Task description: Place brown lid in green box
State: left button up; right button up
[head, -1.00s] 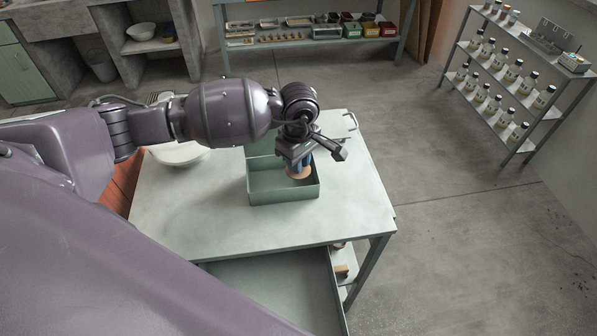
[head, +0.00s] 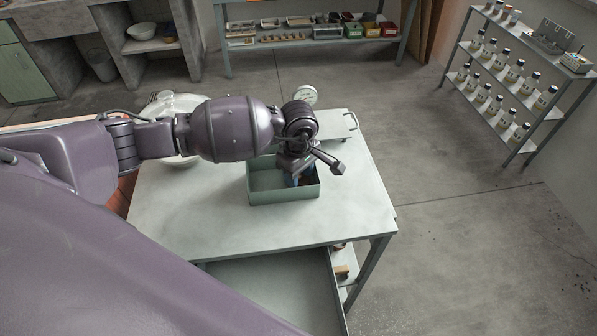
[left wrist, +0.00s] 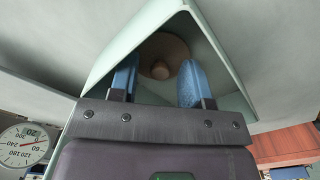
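The green box (head: 284,196) stands open on the worktable. It also fills much of the left wrist view, where its wall (left wrist: 105,70) slants up to a corner. The brown lid (left wrist: 163,50) is round with a knob and shows inside the box, just beyond and between my left fingertips. In the head view it is mostly hidden by the gripper. My left gripper (head: 298,179) reaches down into the right part of the box. In the left wrist view its blue fingers (left wrist: 159,75) are spread, with a gap to the knob. My right gripper is not in view.
A dial scale (head: 305,95) stands at the table's back, with a white dish (head: 178,105) at back left. The table top (head: 200,222) in front of the box is clear. A drawer (head: 275,285) is open below. A shelf of bottles (head: 515,75) stands apart at right.

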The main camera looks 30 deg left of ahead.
pick_arm(q)
notch_tip(320, 180, up, 12)
jog(key=shift+r+p, duration=0.2)
jog(key=shift+p, duration=0.25)
dwell(0.4)
dwell(0.4)
